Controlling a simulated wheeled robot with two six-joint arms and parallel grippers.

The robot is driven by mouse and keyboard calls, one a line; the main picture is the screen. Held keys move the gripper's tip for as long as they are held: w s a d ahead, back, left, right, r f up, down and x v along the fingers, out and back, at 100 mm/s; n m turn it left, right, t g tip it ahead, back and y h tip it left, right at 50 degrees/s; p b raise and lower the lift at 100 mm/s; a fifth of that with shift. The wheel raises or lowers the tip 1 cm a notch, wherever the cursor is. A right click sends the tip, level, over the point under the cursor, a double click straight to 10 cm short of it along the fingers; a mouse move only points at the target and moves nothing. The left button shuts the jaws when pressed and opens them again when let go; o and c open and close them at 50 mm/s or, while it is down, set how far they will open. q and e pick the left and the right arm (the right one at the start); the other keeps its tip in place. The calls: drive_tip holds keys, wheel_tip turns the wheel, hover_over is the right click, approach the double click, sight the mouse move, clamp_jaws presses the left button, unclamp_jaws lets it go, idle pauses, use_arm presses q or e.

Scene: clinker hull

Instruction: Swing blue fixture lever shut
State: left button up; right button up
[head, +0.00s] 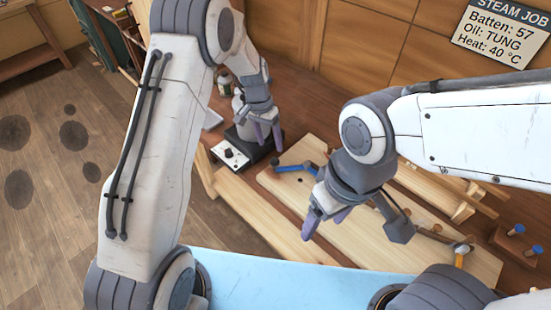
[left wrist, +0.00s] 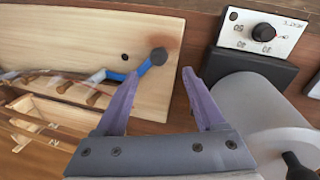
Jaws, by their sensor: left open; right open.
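My right gripper (head: 326,224) is open and empty over the board.
A control box with a knob (head: 231,154) stands beside my left gripper, close to the board's left end. A lever with an orange handle (head: 460,256) is at the board's right end. Blue-topped pegs (head: 517,230) stand at far right. A jar (head: 224,85) stands behind my left arm.

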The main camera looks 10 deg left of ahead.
sight(274, 159)
use_arm(q)
drive_tip(key=f+p, duration=0.1)
drive_tip(key=f, duration=0.1)
drive_tip(key=d+f+p, duration=0.1)
drive_tip(key=f, duration=0.2)
drive_tip(key=s+f+p, duration=0.1)
drive_tip(key=f, duration=0.2)
drive_tip(key=shift+d+f, duration=0.1)
drive_tip(key=shift+d, duration=0.25)
drive_tip(key=shift+d+f, duration=0.1)
drive_tip(key=shift+f, duration=0.6)
clamp_jaws()
idle(0.3)
